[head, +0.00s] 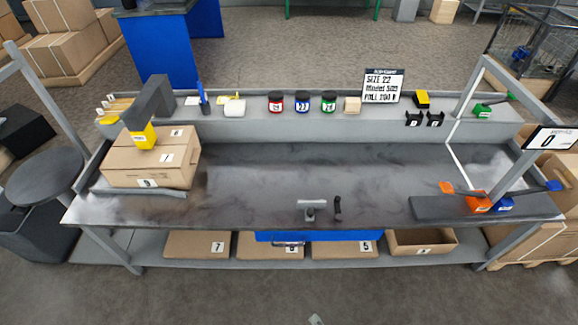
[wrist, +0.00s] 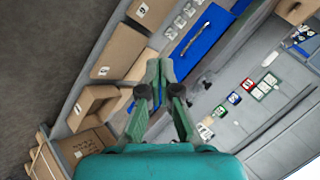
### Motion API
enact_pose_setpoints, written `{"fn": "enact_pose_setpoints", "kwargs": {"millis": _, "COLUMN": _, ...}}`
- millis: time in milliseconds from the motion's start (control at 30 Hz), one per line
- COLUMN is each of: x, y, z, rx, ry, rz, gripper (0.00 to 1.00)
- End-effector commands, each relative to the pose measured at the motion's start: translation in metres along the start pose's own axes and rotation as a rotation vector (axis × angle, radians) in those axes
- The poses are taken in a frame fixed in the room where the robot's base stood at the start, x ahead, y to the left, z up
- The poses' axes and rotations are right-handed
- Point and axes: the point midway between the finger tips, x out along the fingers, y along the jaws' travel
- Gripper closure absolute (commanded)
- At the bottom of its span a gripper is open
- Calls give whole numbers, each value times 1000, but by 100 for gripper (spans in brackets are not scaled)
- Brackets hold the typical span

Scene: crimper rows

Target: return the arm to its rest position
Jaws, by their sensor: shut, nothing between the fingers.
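My gripper (wrist: 160,78) shows in the wrist view, its green fingers shut together with nothing between them. It is in the air in front of the workbench; the blue drawer (wrist: 205,32) and cardboard boxes lie beyond it. In the head view a small pale tip (head: 315,320) shows at the bottom edge, and I cannot tell for sure whether it is part of my gripper. The rest of my arm is not visible in the head view. The grey workbench (head: 290,185) stands ahead with a mostly bare top.
An orange tool (head: 478,202) and a blue one (head: 505,204) lie on a dark mat at right. A carton (head: 150,160) stands at left under a grey post. A small grey fixture (head: 312,207) sits at the front edge. The floor before the bench (head: 200,295) looks clear.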

Motion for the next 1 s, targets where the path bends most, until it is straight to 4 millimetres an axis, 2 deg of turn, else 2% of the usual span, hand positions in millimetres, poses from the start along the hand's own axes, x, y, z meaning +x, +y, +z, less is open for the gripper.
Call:
{"fn": "enact_pose_setpoints", "kwargs": {"millis": 33, "x": -18, "y": 11, "z": -1, "rx": -39, "ry": 27, "rz": -5, "gripper": 100}}
{"fn": "enact_pose_setpoints", "kwargs": {"millis": 200, "x": -75, "y": 27, "z": -8, "rx": -195, "ry": 126, "rz": -34, "gripper": 100}}
{"fn": "enact_pose_setpoints", "kwargs": {"millis": 433, "x": -158, "y": 32, "z": -17, "rx": -414, "ry": 270, "rz": -45, "gripper": 100}}
{"fn": "enact_pose_setpoints", "kwargs": {"millis": 567, "x": -206, "y": 27, "z": -22, "rx": -541, "ry": 351, "rz": -35, "gripper": 100}}
{"fn": "enact_pose_setpoints", "kwargs": {"millis": 700, "x": -256, "y": 15, "z": -29, "rx": -676, "ry": 439, "rz": -14, "gripper": 100}}
{"fn": "enact_pose_setpoints", "kwargs": {"millis": 800, "x": -286, "y": 5, "z": -34, "rx": -761, "ry": 492, "rz": 5, "gripper": 100}}
{"fn": "enact_pose_setpoints", "kwargs": {"millis": 900, "x": -309, "y": -4, "z": -37, "rx": -825, "ry": 533, "rz": 22, "gripper": 100}}
{"fn": "enact_pose_setpoints", "kwargs": {"millis": 1000, "x": -322, "y": -11, "z": -40, "rx": -867, "ry": 560, "rz": 33, "gripper": 100}}
